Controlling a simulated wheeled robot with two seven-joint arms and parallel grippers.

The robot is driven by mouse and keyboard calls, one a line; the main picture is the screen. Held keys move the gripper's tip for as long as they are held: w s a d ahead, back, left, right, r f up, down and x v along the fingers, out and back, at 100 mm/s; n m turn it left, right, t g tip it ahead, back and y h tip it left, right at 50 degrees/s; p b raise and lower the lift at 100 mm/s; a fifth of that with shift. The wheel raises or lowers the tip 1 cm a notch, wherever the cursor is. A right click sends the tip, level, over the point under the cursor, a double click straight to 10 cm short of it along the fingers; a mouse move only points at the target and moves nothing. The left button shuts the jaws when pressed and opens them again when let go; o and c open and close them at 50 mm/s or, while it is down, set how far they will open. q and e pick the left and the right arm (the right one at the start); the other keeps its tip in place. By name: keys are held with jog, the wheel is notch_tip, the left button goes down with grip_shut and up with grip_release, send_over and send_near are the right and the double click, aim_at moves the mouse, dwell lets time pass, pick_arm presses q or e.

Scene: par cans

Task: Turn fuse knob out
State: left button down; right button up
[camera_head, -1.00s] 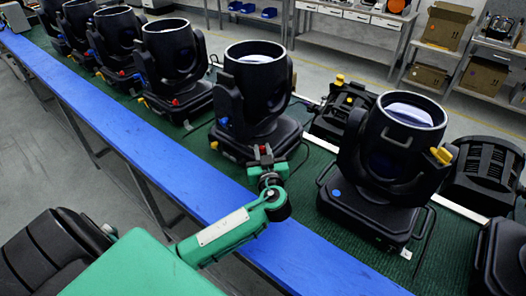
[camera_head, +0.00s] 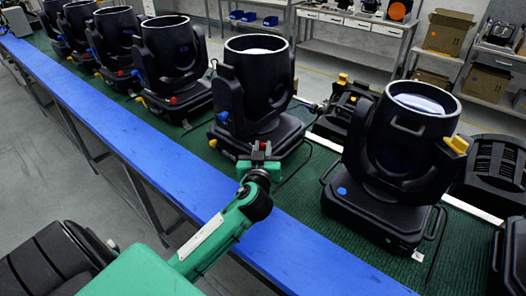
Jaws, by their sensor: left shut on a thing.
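A black par can (camera_head: 259,85) stands upright in its yoke on a dark base, on the green-topped bench near the middle. A small red knob (camera_head: 263,146) shows at the front of that base, between my fingers; I take it to be the fuse knob. My left gripper (camera_head: 259,155) is at the base's front, shut on this red knob. The fingers and the wrist hide part of the knob, so its turn angle cannot be read. A blue knob (camera_head: 223,117) is farther left on the fixture. My right gripper is not in view.
Another large par can (camera_head: 402,145) with a yellow knob (camera_head: 457,144) stands to the right. More par cans (camera_head: 170,65) line the bench to the left. The bench's blue front edge (camera_head: 150,140) runs under my left arm. Shelves and boxes (camera_head: 447,31) are behind.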

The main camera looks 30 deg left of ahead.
pick_arm(q)
jog(key=shift+f, duration=0.1)
jog(key=c, duration=1.3)
grip_release()
jog(key=shift+s, duration=0.1)
jog(key=shift+s+d, duration=0.25)
jog(key=b+v, duration=0.4)
jog(key=v, duration=0.9)
jog(key=shift+s, duration=0.1)
